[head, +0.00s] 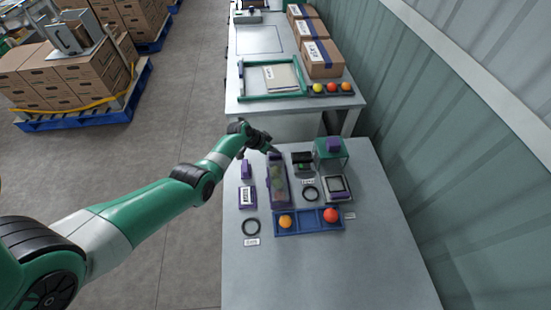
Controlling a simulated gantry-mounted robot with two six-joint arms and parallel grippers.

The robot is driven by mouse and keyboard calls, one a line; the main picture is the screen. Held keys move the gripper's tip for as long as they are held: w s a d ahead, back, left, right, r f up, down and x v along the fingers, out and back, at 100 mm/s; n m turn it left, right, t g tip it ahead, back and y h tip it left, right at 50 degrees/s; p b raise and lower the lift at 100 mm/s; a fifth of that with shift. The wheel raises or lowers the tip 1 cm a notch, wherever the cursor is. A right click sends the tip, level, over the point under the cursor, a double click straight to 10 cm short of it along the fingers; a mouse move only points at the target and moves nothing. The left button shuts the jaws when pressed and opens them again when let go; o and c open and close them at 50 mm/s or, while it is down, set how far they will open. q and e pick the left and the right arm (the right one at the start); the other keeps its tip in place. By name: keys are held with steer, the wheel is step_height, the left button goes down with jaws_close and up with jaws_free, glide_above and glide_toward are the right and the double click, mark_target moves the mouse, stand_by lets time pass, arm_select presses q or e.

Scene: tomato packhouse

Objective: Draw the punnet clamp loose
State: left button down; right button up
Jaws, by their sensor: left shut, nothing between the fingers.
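A long purple-framed holder (269,190) stands on the near grey table, with a clear, greenish punnet (280,183) in it. It looks like the punnet clamp, but its small parts are too fine to make out. My left gripper (275,150) is at the far end of this holder, shut with nothing visible in it. I cannot tell whether its fingertips touch the holder. My right gripper is out of view.
A blue tray (308,232) holds an orange and a red tomato. The near table's front (320,278) is clear. Cartons (321,58) stand on the far table.

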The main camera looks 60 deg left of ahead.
arm_select(q)
steer(key=shift+f+b, duration=0.35)
steer(key=shift+f, duration=0.1)
stand_by(0.7)
steer(key=shift+a+f, duration=0.1)
steer(key=shift+a, duration=0.1)
steer(key=shift+w+a+b, duration=0.15)
steer(key=shift+a+b, duration=0.3)
steer(key=shift+b, duration=0.35)
stand_by(0.4)
step_height(320, 180, up, 5)
steer(key=p, duration=0.5)
steer(key=shift+w+a+r, duration=0.1)
steer(key=shift+w+r, duration=0.05)
steer(key=shift+r, duration=0.05)
